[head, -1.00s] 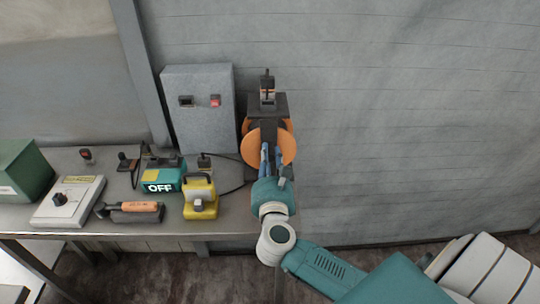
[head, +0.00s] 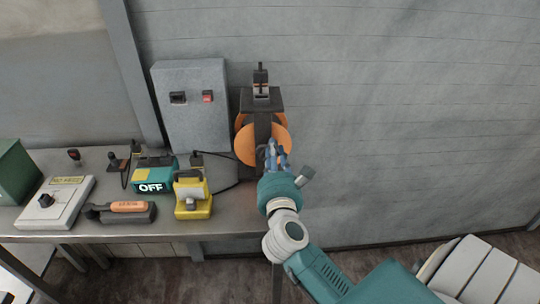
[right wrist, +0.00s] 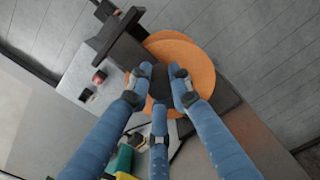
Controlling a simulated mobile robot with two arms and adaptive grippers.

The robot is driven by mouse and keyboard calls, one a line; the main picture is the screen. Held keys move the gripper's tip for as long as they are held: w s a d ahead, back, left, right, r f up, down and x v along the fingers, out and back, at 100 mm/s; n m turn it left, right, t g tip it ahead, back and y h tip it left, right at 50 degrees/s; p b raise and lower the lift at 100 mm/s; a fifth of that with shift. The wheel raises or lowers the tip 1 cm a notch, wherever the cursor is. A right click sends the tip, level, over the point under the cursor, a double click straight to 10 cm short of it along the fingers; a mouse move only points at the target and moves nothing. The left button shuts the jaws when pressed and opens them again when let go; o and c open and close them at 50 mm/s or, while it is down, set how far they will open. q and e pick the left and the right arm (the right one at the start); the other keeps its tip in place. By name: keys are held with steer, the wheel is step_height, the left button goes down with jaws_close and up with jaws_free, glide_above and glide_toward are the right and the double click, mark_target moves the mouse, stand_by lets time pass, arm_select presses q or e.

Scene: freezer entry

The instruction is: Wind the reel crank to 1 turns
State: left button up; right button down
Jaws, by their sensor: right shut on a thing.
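The reel, with orange discs (head: 248,146) and a dark grey frame, stands at the right end of the bench in the head view. Its discs (right wrist: 190,58) fill the upper middle of the right wrist view. My right gripper (head: 275,152) is in front of the reel face, its blue fingers (right wrist: 160,88) closed around a dark part at the disc, apparently the crank handle (right wrist: 160,84). The fingers hide most of the crank, so its angle cannot be read. My left gripper is not in view.
A grey box with a red switch (head: 190,105) stands left of the reel. A yellow device (head: 192,200), a teal unit reading OFF (head: 153,180) and a white control box (head: 55,203) are on the bench (head: 230,222). The wall right of the reel is clear.

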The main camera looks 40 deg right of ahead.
steer(key=shift+s+d+f+m+b, duration=0.2)
steer(key=shift+d+f+m+b, duration=0.15)
steer(key=shift+m, duration=0.55)
